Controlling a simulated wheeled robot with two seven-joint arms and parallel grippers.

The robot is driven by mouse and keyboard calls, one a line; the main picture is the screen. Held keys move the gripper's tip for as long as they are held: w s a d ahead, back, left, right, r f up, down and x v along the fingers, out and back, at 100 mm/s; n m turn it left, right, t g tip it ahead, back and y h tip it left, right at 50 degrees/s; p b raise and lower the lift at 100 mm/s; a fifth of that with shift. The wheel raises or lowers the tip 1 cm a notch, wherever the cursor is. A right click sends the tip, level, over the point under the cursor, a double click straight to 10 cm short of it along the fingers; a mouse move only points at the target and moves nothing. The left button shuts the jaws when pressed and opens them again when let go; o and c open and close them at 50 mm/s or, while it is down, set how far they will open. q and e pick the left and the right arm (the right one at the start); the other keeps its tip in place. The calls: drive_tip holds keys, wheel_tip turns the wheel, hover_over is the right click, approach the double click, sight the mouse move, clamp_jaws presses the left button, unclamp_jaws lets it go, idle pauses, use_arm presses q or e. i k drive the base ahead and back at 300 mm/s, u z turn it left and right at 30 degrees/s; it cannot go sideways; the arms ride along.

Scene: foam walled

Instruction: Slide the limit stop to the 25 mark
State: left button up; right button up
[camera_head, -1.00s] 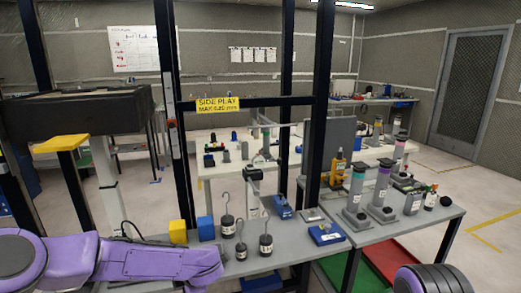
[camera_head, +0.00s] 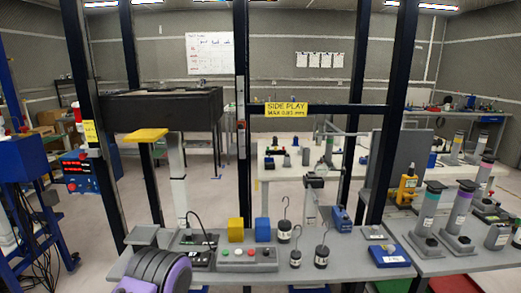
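I cannot make out a limit stop or a 25 mark for certain. A small red and pale piece (camera_head: 241,124) sits on the middle black post (camera_head: 241,60); it is too small to read. Another red and white piece (camera_head: 77,114) is on the left black post, above a yellow label (camera_head: 90,132). Neither gripper shows. A black ribbed and purple part of my arm is at the bottom left, in front of the bench.
The grey bench (camera_head: 345,270) holds a yellow block (camera_head: 235,229), a blue block (camera_head: 263,229), hooked weights (camera_head: 284,232) and a button box (camera_head: 247,257). A dark box-shaped head (camera_head: 165,108) hangs above a yellow plate (camera_head: 146,135). A blue machine (camera_head: 25,165) stands far left.

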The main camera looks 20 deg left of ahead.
sight(241, 125)
drive_tip(key=k, duration=1.25)
drive_tip(key=u, duration=0.15)
drive_tip(key=i, duration=0.75)
drive_tip(key=u, duration=0.4)
